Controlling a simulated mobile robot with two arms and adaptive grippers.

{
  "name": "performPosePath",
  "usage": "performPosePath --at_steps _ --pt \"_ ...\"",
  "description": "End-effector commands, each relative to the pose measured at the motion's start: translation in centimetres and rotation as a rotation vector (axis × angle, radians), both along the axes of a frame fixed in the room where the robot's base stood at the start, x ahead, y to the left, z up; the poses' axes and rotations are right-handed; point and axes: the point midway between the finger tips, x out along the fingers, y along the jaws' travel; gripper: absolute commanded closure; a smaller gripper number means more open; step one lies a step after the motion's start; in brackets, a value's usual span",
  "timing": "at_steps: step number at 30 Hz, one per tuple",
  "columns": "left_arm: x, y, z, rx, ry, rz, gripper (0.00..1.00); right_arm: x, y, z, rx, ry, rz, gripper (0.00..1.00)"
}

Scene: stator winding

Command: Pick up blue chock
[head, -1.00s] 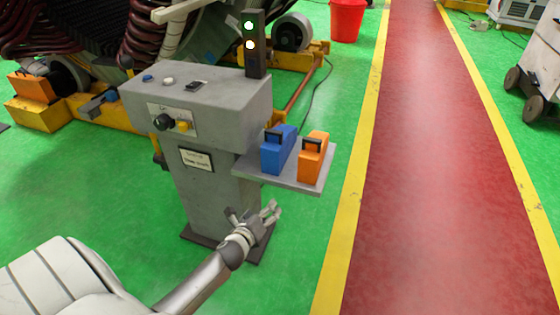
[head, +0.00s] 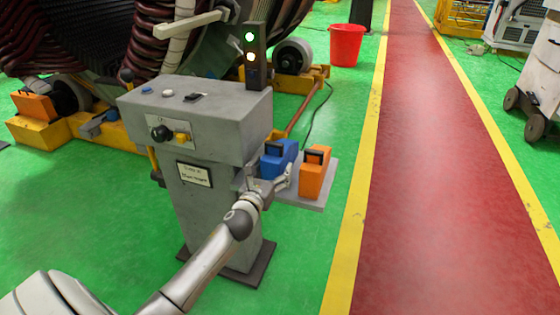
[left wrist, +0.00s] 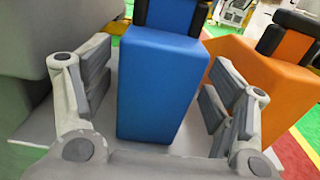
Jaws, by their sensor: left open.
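The blue chock (head: 277,157) stands on the small grey shelf (head: 313,203) at the right side of the control pedestal, with a dark handle on top. It also shows in the left wrist view (left wrist: 158,88), upright between my open fingers, with a gap on each side. My left gripper (head: 268,180) is in front of the blue chock and partly hides its lower part. In the left wrist view my left gripper (left wrist: 160,100) has its two fingers apart and nothing clamped. My right gripper is not in view.
An orange chock (head: 315,172) stands on the same shelf, close to the right of the blue one and near my right-hand finger. The grey pedestal (head: 205,120) is close on the left. A signal light (head: 254,55) rises behind. The red walkway (head: 420,180) is clear.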

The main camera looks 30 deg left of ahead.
Motion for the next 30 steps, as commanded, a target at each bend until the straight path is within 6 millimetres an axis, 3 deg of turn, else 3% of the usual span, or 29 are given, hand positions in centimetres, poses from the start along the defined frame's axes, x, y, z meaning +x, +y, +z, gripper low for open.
performPosePath --at_steps 9,19,28,30 --pt "4.0 1.2 0.5 -0.002 -0.001 0.001 0.21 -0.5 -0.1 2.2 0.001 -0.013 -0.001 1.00" --pt "4.5 1.3 0.6 0.000 0.000 0.000 0.21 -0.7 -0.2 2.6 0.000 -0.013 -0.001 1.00" --pt "4.5 1.3 0.6 0.000 0.000 0.000 0.60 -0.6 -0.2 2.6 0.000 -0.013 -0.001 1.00" --pt "4.5 1.3 0.6 0.000 0.000 0.000 0.63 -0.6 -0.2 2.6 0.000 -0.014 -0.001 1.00"
